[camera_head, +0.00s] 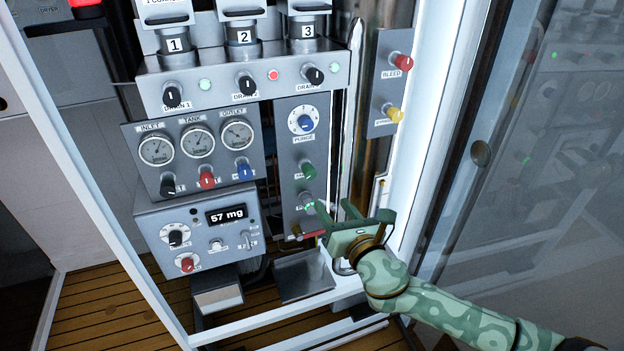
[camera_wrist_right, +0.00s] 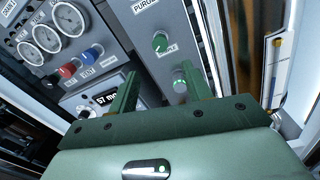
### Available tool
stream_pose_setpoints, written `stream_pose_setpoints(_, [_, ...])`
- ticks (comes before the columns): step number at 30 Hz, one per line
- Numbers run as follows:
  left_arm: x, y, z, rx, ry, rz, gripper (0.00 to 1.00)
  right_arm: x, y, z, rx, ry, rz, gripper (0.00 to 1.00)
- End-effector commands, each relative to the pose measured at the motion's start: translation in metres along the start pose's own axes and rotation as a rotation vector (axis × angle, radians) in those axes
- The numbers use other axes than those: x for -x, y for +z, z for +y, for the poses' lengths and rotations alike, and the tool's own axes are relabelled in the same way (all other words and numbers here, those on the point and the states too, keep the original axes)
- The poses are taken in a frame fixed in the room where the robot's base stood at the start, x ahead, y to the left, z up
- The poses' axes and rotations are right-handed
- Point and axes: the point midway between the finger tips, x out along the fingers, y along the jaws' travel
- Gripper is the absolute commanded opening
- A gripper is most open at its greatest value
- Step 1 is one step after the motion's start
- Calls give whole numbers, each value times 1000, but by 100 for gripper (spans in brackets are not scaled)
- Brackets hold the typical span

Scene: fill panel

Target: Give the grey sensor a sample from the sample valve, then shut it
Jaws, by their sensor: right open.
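A green knob (camera_head: 308,170) sits on a narrow grey panel under a blue dial. In the right wrist view the green knob (camera_wrist_right: 160,42) is upright on the panel, and a label below it seems to read SAMPLE. A small round grey part with a green glow (camera_wrist_right: 180,80) sits below that label; I take it for the grey sensor. It also shows in the head view (camera_head: 308,202), close to a fingertip. My right gripper (camera_head: 337,212) is open and empty in front of the panel's lower end. I cannot tell whether it touches anything. My left gripper is not in view.
The blue PURGE dial (camera_head: 303,122) is above the green knob. Gauges (camera_head: 198,143) with three knobs and a box with a display reading 57 mg (camera_head: 227,215) stand left. BLEED (camera_head: 402,62) and yellow knobs (camera_head: 394,114) are upper right. An open tray (camera_head: 303,274) lies below.

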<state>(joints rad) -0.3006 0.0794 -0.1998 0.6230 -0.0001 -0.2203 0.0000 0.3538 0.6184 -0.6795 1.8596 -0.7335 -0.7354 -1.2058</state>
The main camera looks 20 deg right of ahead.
Motion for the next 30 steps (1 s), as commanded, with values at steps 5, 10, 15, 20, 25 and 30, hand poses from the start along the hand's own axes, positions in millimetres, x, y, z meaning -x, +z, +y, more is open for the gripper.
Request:
stream_pose_setpoints(5, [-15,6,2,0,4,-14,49,-48,-5,-1,-3,-1,1,49])
stream_pose_setpoints(10, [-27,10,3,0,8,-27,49,-88,-6,-1,-5,-1,3,49])
stream_pose_setpoints(15, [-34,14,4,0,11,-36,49,-113,-5,-1,-6,-1,4,49])
stream_pose_setpoints(20, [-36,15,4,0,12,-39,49,-122,-3,-1,-5,-1,3,49])
stream_pose_setpoints(25, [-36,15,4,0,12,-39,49,-124,-1,0,-6,-1,3,49])
stream_pose_setpoints(30, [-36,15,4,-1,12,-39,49,-123,-2,0,-6,-1,3,27])
